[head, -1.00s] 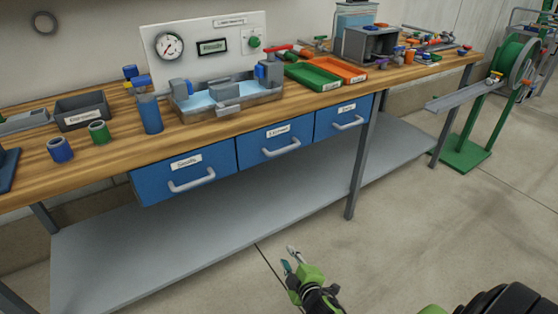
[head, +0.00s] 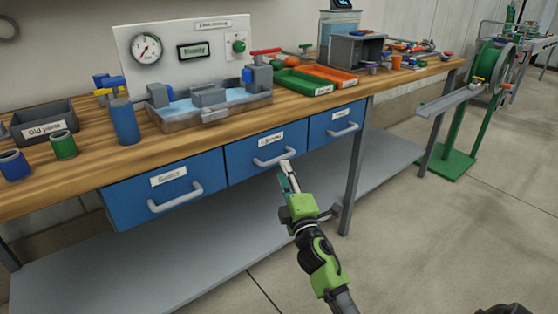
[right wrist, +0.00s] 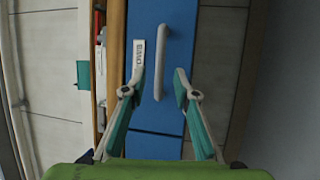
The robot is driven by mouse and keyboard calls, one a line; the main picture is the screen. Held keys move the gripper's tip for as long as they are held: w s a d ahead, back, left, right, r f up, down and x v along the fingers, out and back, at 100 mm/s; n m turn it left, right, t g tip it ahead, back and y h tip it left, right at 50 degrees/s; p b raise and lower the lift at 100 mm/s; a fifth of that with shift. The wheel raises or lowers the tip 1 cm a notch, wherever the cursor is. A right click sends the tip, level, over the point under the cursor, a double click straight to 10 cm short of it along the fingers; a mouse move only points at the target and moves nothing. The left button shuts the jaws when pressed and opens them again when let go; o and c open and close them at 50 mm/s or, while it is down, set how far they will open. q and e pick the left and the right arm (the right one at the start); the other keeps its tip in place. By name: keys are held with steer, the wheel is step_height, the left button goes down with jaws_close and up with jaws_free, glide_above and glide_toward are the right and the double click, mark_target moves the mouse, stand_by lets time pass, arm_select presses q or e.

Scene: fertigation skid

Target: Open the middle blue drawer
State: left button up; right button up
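The middle blue drawer (head: 238,158) is flush with its neighbours under the wooden bench top. It has a white label and a light grey bar handle (head: 272,157). My right gripper (head: 287,178) is just below and in front of this handle. In the right wrist view the gripper (right wrist: 158,82) is open, with its fingers apart. The drawer handle (right wrist: 161,60) shows between the lines of the two fingers, nothing held. I cannot tell whether a finger touches the drawer. My left gripper is not in view.
Blue drawers sit on both sides, the left one (head: 130,203) and the right one (head: 318,130). A grey bench leg (head: 354,185) stands right of my gripper. A grey lower shelf (head: 150,268) runs below. The floor in front is clear.

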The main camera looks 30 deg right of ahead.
mark_target(279, 160)
steer(key=x, duration=0.6)
steer(key=shift+w+d+r, duration=0.1)
steer(key=shift+w+d, duration=0.1)
steer(key=shift+w, duration=0.15)
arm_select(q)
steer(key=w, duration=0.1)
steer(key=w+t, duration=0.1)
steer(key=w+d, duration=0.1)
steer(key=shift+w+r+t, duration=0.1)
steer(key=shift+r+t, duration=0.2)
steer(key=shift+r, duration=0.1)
arm_select(e)
jaws_close()
